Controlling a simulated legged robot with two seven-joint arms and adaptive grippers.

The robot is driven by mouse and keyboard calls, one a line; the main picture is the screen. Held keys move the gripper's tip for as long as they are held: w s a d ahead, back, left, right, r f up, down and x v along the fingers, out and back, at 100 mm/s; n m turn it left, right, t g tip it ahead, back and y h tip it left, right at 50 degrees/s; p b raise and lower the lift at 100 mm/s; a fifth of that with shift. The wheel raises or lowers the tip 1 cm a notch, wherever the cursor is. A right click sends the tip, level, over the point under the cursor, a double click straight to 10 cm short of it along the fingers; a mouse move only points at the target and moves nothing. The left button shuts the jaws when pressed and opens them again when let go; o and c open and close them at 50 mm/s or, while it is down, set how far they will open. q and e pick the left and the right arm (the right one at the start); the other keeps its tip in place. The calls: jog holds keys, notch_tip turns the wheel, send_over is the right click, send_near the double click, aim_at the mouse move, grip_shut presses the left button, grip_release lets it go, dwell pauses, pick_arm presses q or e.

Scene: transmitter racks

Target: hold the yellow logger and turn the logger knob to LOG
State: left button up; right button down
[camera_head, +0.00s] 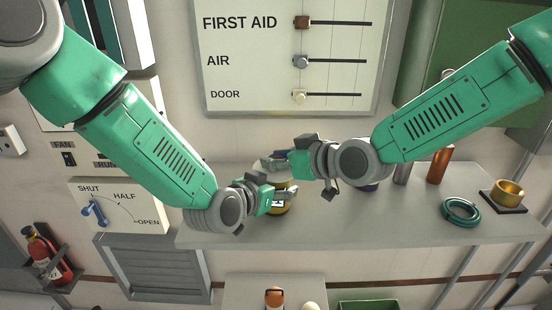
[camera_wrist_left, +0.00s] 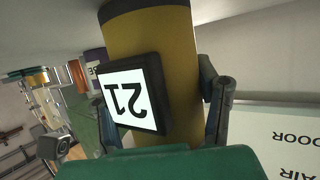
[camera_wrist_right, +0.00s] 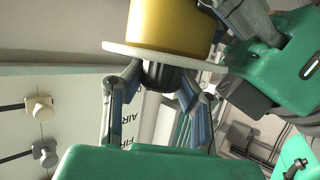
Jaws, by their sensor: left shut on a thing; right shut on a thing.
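The yellow logger (camera_head: 281,207) stands on the grey shelf, a cylinder with a black-framed label. My left gripper (camera_head: 280,196) is shut on the logger's body, one finger on each side. My right gripper (camera_head: 277,162) is above the logger. In the right wrist view its fingers (camera_wrist_right: 158,92) are shut on the dark logger knob (camera_wrist_right: 160,77), beside a pale disc (camera_wrist_right: 150,55) at the end of the yellow body. No knob marking or LOG mark is readable.
The shelf (camera_head: 350,225) also holds a copper cylinder (camera_head: 439,166), a grey cylinder (camera_head: 402,173), a teal coil (camera_head: 461,210) and a brass cup (camera_head: 508,192). A board with sliders (camera_head: 290,55) hangs behind. The front right of the shelf is clear.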

pick_arm(q)
jog(key=shift+a+f, duration=0.15)
jog(key=shift+f, duration=0.05)
pick_arm(e)
jog(key=shift+s+a+m+t+h, duration=0.1)
jog(key=shift+a+m+t+h, duration=0.05)
jog(key=shift+m+t+h, duration=0.45)
jog(key=c, duration=1.2)
grip_release()
jog(key=shift+o, duration=0.2)
pick_arm(q)
jog(key=shift+r, duration=0.1)
pick_arm(e)
jog(key=v, duration=1.2)
pick_arm(q)
jog(key=o, duration=1.5)
